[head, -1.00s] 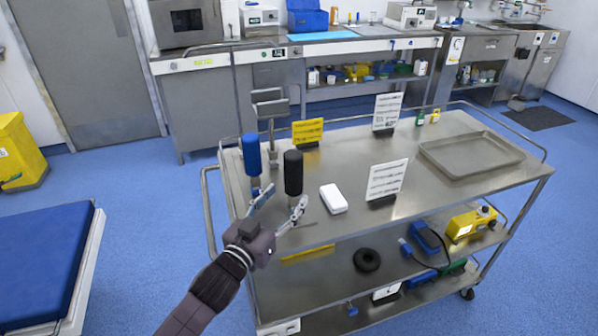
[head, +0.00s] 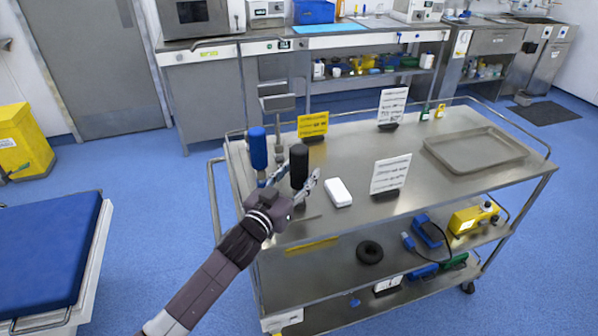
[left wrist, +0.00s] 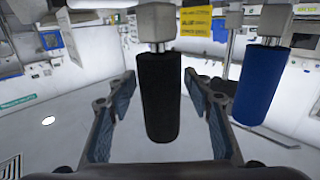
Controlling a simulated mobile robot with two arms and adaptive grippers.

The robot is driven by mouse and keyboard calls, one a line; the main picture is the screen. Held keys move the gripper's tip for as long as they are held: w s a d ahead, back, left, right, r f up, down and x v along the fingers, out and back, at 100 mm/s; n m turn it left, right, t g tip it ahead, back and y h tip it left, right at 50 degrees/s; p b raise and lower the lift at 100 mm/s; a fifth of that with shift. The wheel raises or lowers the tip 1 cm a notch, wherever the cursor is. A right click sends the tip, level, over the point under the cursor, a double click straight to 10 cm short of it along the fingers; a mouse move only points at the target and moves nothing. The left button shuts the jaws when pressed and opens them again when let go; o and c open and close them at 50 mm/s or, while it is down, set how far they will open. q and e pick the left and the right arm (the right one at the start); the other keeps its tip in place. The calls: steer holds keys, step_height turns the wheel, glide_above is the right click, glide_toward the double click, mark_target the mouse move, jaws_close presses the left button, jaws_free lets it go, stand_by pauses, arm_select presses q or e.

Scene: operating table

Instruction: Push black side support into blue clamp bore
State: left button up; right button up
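A black padded cylinder (head: 299,163), which I take for the black side support, stands upright near the left end of the steel trolley's top. A similar blue cylinder (head: 257,148) stands behind and left of it. My left gripper (head: 295,181) is open, its fingers on either side of the black cylinder's lower part. In the left wrist view, the black cylinder (left wrist: 162,98) is between the open fingers (left wrist: 162,112) with gaps showing on both sides. The blue cylinder (left wrist: 262,85) is right of them. Each joins a grey block by a metal shaft. No bore can be made out.
A white box (head: 338,193) lies right of the black cylinder. A yellow sign (head: 313,124), white signs (head: 390,174) and an empty tray (head: 476,148) are on the trolley top (head: 345,145). A metal stand (head: 278,103) rises behind the cylinders.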

arm_select(q)
steer(key=c, duration=1)
step_height(320, 180, up, 20)
steer(key=shift+r, duration=0.1)
steer(key=shift+c, duration=0.2)
